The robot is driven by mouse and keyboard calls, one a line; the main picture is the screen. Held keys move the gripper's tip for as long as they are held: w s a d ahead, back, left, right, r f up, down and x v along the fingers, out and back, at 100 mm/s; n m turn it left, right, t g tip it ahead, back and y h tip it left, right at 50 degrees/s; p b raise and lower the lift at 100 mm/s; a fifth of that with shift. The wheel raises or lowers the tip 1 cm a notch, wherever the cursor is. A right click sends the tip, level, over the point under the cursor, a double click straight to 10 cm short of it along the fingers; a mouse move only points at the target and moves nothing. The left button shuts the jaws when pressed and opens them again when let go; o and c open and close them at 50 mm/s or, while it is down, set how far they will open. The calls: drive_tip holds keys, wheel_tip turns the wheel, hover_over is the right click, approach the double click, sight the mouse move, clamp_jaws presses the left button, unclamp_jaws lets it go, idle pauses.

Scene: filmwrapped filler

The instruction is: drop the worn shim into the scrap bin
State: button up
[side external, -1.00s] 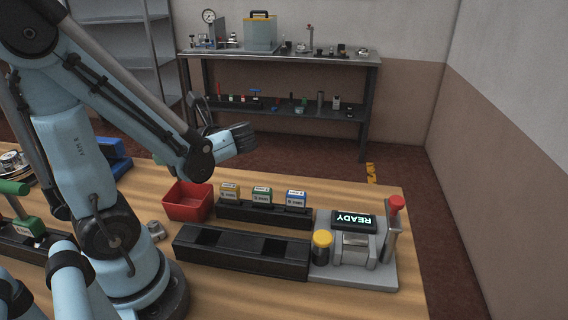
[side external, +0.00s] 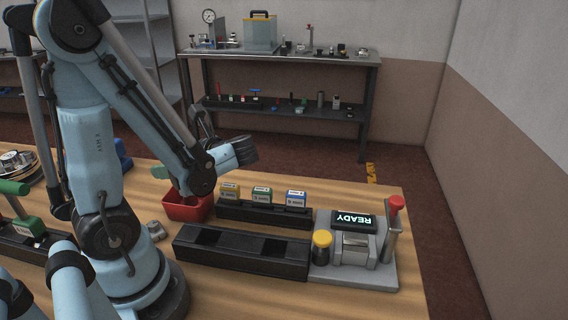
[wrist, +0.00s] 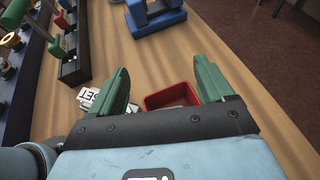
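The red scrap bin (side external: 187,212) stands on the wooden bench, partly covered by my arm in the side view. In the wrist view the bin (wrist: 155,101) shows below and between my fingers, toward the right one. My gripper (wrist: 161,80) has two green fingers set wide apart, with nothing visible between them. I cannot make out the worn shim. The bin's inside is mostly hidden, so I cannot tell what lies in it.
A black rack (side external: 262,215) with yellow, green and blue boxes stands right of the bin. A long black block (side external: 240,255) lies in front. A grey station (side external: 375,278) has a READY display. A small metal piece (side external: 155,230) lies by my base. The right wood edge is clear.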

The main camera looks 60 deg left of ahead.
drive_tip(key=v, duration=0.3)
wheel_tip(320, 180, up, 7)
idle(0.8)
